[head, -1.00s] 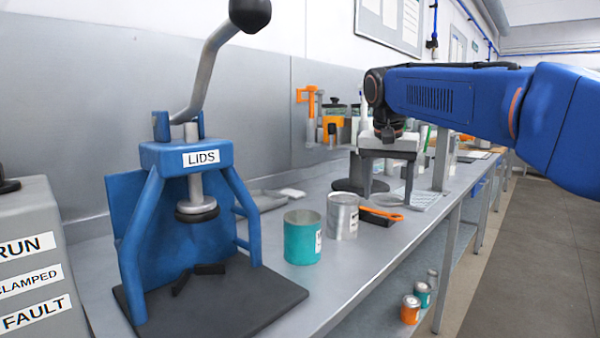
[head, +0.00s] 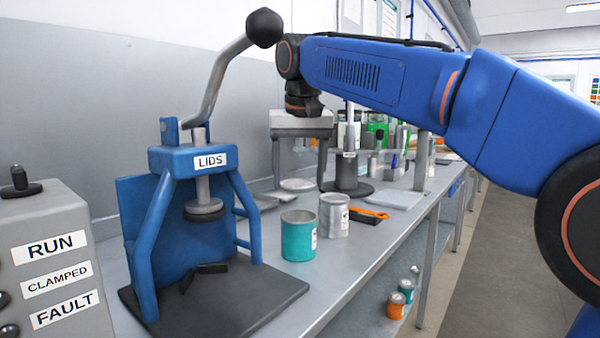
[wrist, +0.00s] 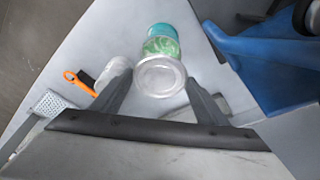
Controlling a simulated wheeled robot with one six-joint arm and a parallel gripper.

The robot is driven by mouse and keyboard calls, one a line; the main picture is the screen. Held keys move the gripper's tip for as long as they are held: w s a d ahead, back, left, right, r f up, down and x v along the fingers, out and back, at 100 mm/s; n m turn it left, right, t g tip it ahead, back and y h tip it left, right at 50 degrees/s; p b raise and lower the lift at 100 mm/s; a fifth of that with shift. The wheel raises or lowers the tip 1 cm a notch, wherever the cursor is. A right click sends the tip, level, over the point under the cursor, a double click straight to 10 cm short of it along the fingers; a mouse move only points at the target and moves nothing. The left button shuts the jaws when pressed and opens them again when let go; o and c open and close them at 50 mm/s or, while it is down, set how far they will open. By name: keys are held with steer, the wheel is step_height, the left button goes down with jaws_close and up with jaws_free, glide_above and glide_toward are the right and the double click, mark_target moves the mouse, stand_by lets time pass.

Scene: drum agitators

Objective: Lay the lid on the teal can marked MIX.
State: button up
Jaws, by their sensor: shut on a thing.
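The teal can (head: 298,240) stands upright on the bench, right of the blue press; its label is turned mostly away. In the wrist view the teal can (wrist: 160,32) is open at the top and shows green contents. My gripper (head: 299,180) is shut on a round pale lid (head: 297,185), held roughly level above the bench, behind the cans in the head view. In the wrist view my gripper (wrist: 159,82) has the lid (wrist: 160,76) between its fingertips. There the lid overlaps the near edge of the can's opening; whether they touch cannot be told.
A silver can (head: 334,215) stands close beside the teal can. The blue press (head: 190,160) marked LIDS stands left on a dark base. A grey control box (head: 50,265) is at the far left.

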step_height(320, 180, down, 6)
stand_by(0.7)
steer(key=shift+f, duration=0.3)
stand_by(1.9)
steer(key=o, duration=1.4)
steer(key=shift+c, duration=0.2)
steer(key=shift+r, duration=3.5)
